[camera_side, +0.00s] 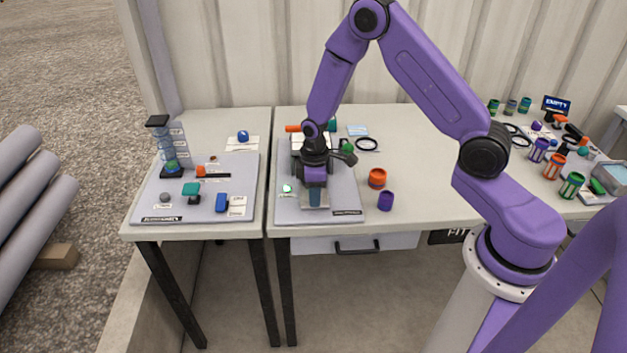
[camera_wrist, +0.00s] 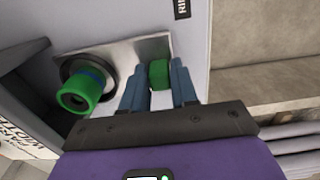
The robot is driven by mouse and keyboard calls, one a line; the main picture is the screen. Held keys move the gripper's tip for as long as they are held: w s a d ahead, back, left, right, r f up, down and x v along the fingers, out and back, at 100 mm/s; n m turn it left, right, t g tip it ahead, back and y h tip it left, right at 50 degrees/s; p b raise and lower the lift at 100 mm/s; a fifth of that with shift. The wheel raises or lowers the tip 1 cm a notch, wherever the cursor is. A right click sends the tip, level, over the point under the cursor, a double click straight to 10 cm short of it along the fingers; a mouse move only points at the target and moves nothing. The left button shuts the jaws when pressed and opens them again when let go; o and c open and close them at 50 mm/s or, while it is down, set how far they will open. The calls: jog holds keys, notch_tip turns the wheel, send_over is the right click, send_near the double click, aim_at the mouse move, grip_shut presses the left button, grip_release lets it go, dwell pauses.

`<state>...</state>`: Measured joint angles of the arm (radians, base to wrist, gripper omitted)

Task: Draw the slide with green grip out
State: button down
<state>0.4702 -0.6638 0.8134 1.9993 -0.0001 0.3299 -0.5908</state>
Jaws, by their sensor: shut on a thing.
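A green grip (camera_wrist: 159,74) shows in the wrist view between the two blue fingers of my gripper (camera_wrist: 157,82). The fingers are shut on it, one on each side. It is at the edge of a flat metal plate (camera_wrist: 122,50). A round green cap with a blue band (camera_wrist: 80,92) and a dark ring stands beside it on the plate. In the side view my gripper (camera_side: 315,196) points down at the front part of the grey board (camera_side: 345,197) on the middle table, and it hides the grip there.
An orange ring piece (camera_side: 377,178) and a purple one (camera_side: 385,201) stand right of the board. A black ring (camera_side: 366,144) lies behind them. Another board (camera_side: 150,205) with several small parts is on the left table. The middle table's right half is mostly clear.

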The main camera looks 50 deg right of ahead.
jog(key=s+a, duration=0.3)
jog(key=shift+s+a, duration=0.25)
jog(key=c, duration=1)
grip_release()
jog(key=shift+o, duration=0.2)
jog(key=shift+w+r, duration=0.1)
jog(key=shift+r, duration=0.45)
notch_tip(320, 180, up, 16)
jog(key=shift+r, duration=0.2)
